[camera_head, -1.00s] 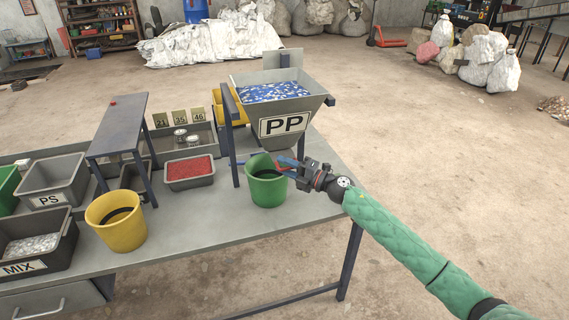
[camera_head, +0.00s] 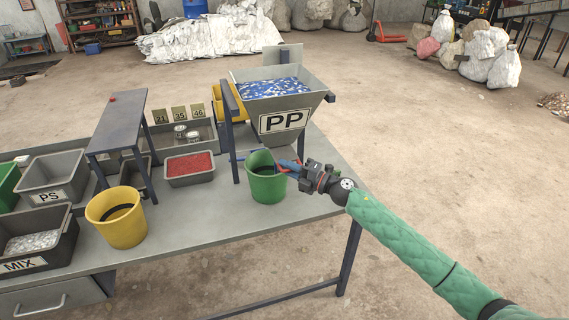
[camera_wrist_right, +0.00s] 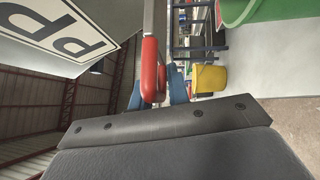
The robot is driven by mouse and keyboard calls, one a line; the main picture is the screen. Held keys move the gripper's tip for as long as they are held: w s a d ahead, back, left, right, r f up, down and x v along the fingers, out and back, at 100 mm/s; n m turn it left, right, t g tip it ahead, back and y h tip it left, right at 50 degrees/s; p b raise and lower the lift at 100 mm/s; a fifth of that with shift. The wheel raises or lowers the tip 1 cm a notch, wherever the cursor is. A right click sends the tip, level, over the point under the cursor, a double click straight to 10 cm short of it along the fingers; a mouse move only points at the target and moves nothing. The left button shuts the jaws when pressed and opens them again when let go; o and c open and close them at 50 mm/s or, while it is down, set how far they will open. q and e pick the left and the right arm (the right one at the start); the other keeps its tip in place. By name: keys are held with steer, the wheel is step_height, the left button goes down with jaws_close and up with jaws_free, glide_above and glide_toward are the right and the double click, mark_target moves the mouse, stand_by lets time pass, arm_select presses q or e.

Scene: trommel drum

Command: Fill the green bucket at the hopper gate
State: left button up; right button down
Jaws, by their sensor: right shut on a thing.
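The green bucket (camera_head: 267,188) stands upright on the table below the hopper. Its near inside looks dark, and I cannot tell how full it is. The grey hopper (camera_head: 320,93) marked PP holds blue and white flakes (camera_head: 270,89). My right gripper (camera_head: 289,167) is at the bucket's right rim, under the hopper. In the right wrist view its blue fingertips (camera_wrist_right: 157,92) are shut on a red gate handle (camera_wrist_right: 152,68) on a metal bar. The bucket also shows at that view's upper right (camera_wrist_right: 262,10). The gate's outlet is hidden. My left gripper is not in view.
A yellow bucket (camera_head: 118,228) stands left of the green one. A tray of red flakes (camera_head: 189,180), a grey PS bin (camera_head: 52,180) and a dark MIX bin (camera_head: 70,245) are on the table. The tabletop (camera_head: 210,222) in front is bare.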

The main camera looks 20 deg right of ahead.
steer(key=shift+s+r, duration=0.3)
steer(key=shift+s, duration=0.45)
steer(key=c, duration=1.5)
jaws_free()
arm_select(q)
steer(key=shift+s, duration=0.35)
arm_select(e)
steer(key=shift+s, duration=0.15)
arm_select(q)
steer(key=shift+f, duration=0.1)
arm_select(e)
steer(key=shift+d, duration=0.1)
